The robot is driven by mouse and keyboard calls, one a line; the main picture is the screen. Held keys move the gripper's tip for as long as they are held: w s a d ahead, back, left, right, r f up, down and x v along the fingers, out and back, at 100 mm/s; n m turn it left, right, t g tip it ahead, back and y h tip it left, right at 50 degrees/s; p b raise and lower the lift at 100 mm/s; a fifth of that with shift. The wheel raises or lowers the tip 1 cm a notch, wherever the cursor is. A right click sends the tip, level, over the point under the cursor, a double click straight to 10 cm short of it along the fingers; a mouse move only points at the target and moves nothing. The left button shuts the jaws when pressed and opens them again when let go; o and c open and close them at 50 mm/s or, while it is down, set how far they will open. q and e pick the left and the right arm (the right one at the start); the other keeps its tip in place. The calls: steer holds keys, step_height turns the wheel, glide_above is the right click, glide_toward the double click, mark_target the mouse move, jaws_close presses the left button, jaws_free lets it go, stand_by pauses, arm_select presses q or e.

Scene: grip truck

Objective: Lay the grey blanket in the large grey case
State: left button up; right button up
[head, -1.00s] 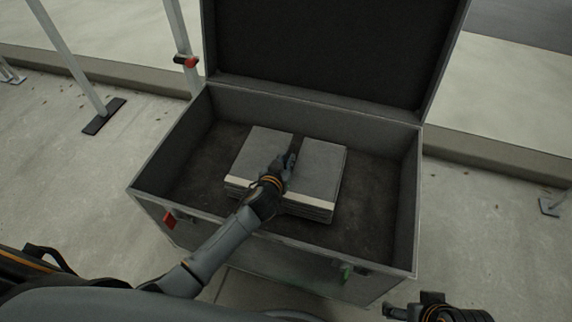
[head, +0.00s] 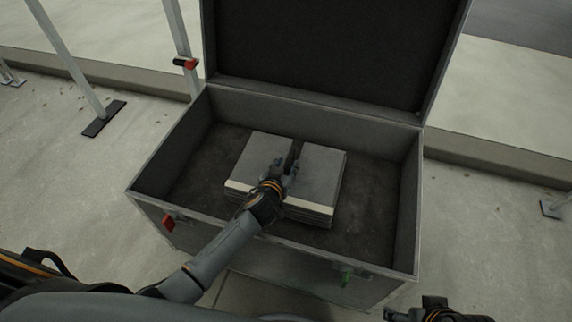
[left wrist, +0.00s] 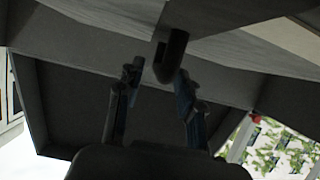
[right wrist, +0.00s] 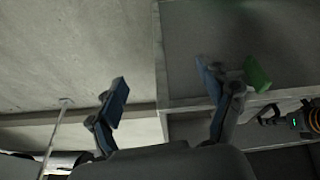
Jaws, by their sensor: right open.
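The grey blanket (head: 319,175) is a folded stack with a pale stripe along its near side and a dark band across its middle. It lies inside the large grey case (head: 275,250), near the middle of its dark floor. My left gripper (head: 287,166) is over the blanket at the dark band, its fingers spread. In the left wrist view the left fingers (left wrist: 157,80) stand apart, with a dark rounded loop (left wrist: 172,57) just beyond and between them. My right gripper (right wrist: 165,85) is open and empty, outside the case near its front right corner.
The case lid (head: 335,45) stands open at the back. A red latch (head: 169,221) and a green latch (head: 346,274) are on the case front. A metal stand (head: 103,118) is on the left.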

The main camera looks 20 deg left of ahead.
arm_select(q)
steer(key=shift+p+v, duration=0.35)
steer(key=shift+v, duration=0.9)
steer(key=p+v, duration=0.1)
steer(key=v, duration=0.3)
steer(key=shift+r, duration=0.1)
steer(key=shift+s+r, duration=0.2)
steer(key=shift+s, duration=0.25)
arm_select(e)
steer(key=x, duration=0.3)
steer(key=shift+w+f, duration=0.1)
steer(key=shift+w, duration=0.05)
